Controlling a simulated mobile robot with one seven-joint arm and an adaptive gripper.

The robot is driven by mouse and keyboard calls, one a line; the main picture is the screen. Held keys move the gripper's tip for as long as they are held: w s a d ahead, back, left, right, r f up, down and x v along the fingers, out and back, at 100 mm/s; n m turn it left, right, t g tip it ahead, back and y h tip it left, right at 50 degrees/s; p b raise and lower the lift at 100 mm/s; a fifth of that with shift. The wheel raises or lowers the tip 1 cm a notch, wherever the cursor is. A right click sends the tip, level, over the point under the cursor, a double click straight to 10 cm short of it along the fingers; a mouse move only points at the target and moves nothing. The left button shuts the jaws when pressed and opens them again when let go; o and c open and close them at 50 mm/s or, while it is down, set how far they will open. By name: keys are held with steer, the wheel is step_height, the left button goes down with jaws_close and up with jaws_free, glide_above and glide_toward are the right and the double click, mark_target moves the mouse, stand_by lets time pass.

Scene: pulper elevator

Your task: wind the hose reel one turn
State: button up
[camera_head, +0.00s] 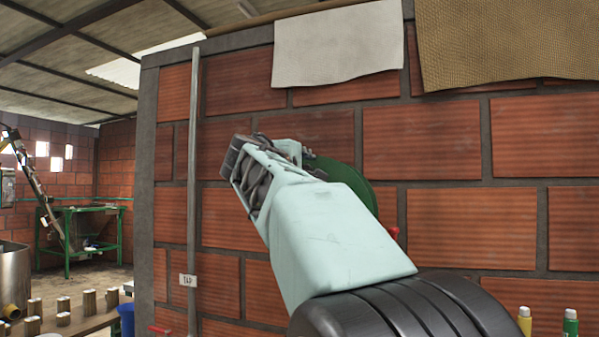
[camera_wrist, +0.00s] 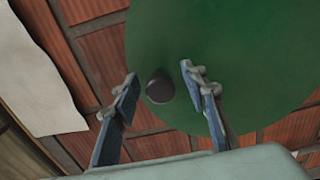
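The hose reel (camera_head: 345,178) is a green disc on the brick wall, mostly hidden behind my pale arm in the head view. In the wrist view, the reel's green face (camera_wrist: 240,60) fills the upper middle and right. A short dark round knob (camera_wrist: 159,88) stands out near the disc's left edge. My gripper (camera_wrist: 160,83) is open, with one blue-grey finger on each side of the knob. Gaps show between the knob and both fingers in this view; the depth is hard to judge. The fingers are not clearly seen in the head view.
A grey vertical pipe (camera_head: 193,150) with a small label runs up the wall left of my arm. A red handle (camera_head: 394,233) shows right of the arm. Cloths (camera_head: 338,45) hang above. Bottles (camera_head: 570,323) stand at the lower right. The brick wall right of the reel is clear.

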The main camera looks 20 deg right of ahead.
steer(key=v, duration=0.7)
steer(key=shift+s, duration=0.15)
steer(key=shift+a, duration=0.1)
